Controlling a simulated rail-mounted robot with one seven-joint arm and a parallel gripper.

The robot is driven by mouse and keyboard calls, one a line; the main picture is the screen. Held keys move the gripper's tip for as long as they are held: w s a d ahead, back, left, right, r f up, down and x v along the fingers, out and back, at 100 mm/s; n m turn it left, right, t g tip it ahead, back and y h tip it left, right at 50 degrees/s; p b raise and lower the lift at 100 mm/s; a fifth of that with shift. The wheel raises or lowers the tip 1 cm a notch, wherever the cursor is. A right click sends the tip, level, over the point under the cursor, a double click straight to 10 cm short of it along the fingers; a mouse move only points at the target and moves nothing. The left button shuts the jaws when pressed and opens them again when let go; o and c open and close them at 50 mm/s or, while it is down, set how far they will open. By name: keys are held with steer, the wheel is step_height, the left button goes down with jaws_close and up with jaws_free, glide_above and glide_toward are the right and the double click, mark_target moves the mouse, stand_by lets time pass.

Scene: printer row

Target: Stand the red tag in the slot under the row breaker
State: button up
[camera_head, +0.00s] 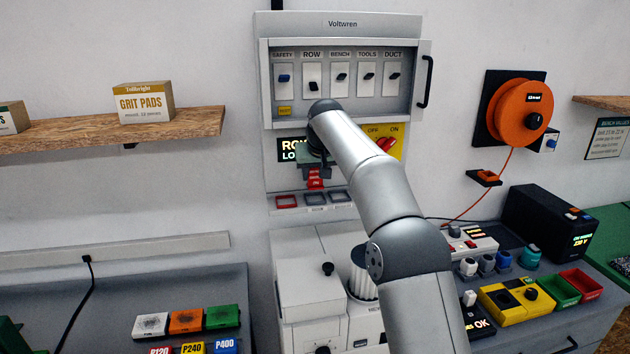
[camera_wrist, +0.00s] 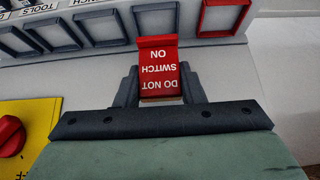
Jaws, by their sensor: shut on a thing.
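The red tag (camera_head: 315,180) is held in my gripper (camera_head: 315,168) in front of the wall panel. In the wrist view the tag (camera_wrist: 159,72) reads "DO NOT SWITCH ON", upside down in the picture, between the dark fingers of my gripper (camera_wrist: 158,90), which are shut on it. The tag's far edge is close to the grey-framed slot (camera_wrist: 158,20), second in the row beside the red-framed one; I cannot tell if it touches. This slot also shows in the head view (camera_head: 314,198), below the tag. The row breaker (camera_head: 312,80) is higher on the panel, under the label ROW.
The red-framed slot (camera_head: 286,201) is beside the grey one. A yellow plate with a red rotary switch (camera_head: 386,144) is right of my gripper. My arm hides part of the panel and its lower right slots. An open cover with a black handle (camera_head: 425,82) sticks out at the right.

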mark_target(316, 180)
steer(key=shift+w+f, duration=0.2)
steer(key=shift+f, duration=0.1)
steer(key=f, duration=0.2)
steer(key=shift+w+f, duration=0.25)
steer(key=shift+f, duration=0.1)
steer(key=shift+a+f, duration=0.1)
steer(key=shift+f, duration=0.3)
steer(key=shift+s+f, duration=0.1)
steer(key=shift+f, duration=0.15)
steer(key=o, duration=1)
steer(key=shift+c, duration=0.2)
steer(key=shift+r, duration=0.1)
